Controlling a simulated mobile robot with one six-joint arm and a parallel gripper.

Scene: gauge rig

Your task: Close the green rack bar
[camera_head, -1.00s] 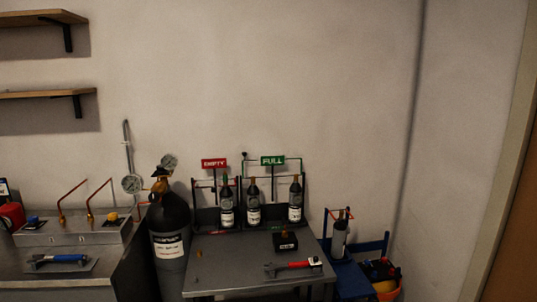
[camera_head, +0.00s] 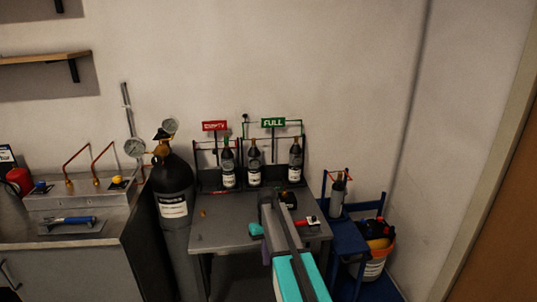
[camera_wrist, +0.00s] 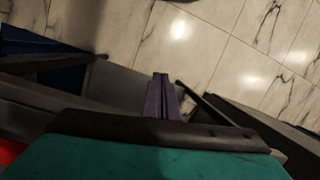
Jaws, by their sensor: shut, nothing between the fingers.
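The green rack bar (camera_head: 290,121) is a thin green rail at the top of the right-hand rack, beside the green FULL sign (camera_head: 273,122). It looks raised above the bottles, though its exact angle is too small to tell. My gripper (camera_wrist: 160,80) shows in the wrist view as narrow purple-grey fingers, shut and empty, over the floor side. In the head view my teal and grey arm reaches over the table's front, well below and apart from the bar.
The grey table (camera_head: 218,235) carries a red-handled wrench (camera_head: 308,221), partly behind my arm. A large gas cylinder (camera_head: 172,190) stands left. A red EMPTY sign (camera_head: 214,126) marks the left rack.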

